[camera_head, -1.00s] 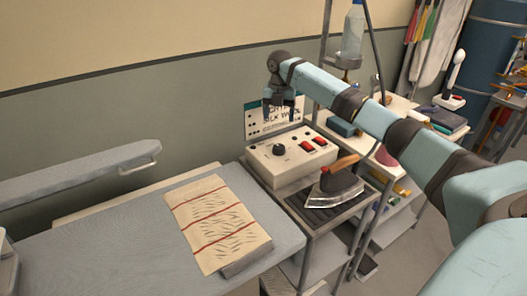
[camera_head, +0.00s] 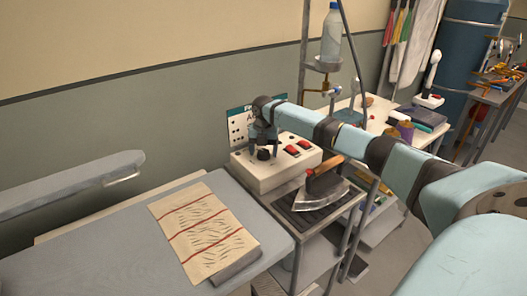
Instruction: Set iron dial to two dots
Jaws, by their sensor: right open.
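The iron's control box (camera_head: 272,176) is a cream unit with a black dial (camera_head: 264,153) on its top left and two red switches to the right. My right gripper (camera_head: 263,146) points down right at the dial; it is open, and whether its fingers touch the dial cannot be told. The dial's markings are too small to read and partly hidden by the gripper. A chart (camera_head: 237,124) stands behind the box, partly covered by my arm. The iron (camera_head: 322,190), with a wooden handle, rests on the dark ribbed plate in front of the box. My left gripper is not in view.
A grey ironing board (camera_head: 100,262) with a folded, red-striped cloth (camera_head: 205,232) lies to the left. A water bottle (camera_head: 331,36) hangs on the stand behind. A cluttered side table (camera_head: 375,125) is to the right, beneath my right arm.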

